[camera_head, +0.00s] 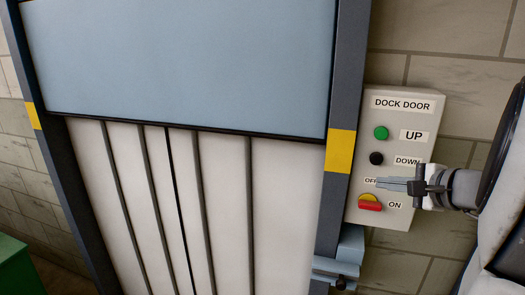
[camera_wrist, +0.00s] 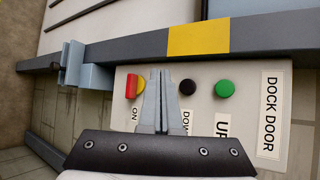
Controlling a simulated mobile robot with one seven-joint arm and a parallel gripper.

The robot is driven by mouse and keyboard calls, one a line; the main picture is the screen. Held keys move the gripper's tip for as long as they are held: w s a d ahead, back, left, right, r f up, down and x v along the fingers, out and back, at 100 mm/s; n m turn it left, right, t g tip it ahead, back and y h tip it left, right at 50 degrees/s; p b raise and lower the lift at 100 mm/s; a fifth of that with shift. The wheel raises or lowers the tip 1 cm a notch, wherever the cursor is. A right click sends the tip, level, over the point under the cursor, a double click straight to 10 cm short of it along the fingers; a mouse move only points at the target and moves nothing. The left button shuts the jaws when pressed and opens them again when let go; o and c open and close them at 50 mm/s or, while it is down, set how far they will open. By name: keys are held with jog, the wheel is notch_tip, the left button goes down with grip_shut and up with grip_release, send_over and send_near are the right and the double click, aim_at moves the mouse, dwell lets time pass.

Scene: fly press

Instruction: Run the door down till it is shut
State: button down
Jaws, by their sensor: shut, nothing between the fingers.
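The pale blue dock door (camera_head: 180,60) hangs partly lowered in its dark frame, its bottom edge well above the foot of the opening. The beige control box (camera_head: 403,104) right of the frame is labelled DOCK DOOR. It has a green UP button (camera_head: 381,133), a black DOWN button (camera_head: 376,158) and a red-and-yellow OFF/ON switch (camera_head: 369,202), its red bar lying roughly towards ON. My gripper (camera_head: 382,183) is shut and empty in front of the box, between DOWN and the switch. In the wrist view its fingertips (camera_wrist: 160,72) show between the switch (camera_wrist: 133,87) and the black button (camera_wrist: 187,87); contact cannot be told.
White upright panels (camera_head: 285,215) with dark gaps show below the door. A grey-blue bracket (camera_head: 345,262) juts out below the box. Yellow bands (camera_head: 340,151) mark the frame posts. A green object (camera_head: 12,265) stands at lower left.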

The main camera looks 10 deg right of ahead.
aim_at(376, 159)
jog(key=w+d+p, duration=0.1)
jog(key=w+d, duration=0.3)
jog(key=w, duration=0.3)
jog(key=shift+d, duration=0.15)
jog(key=shift+w, duration=0.1)
dwell(1.9)
jog(key=shift+w+d, duration=0.2)
jog(key=shift+w, duration=0.1)
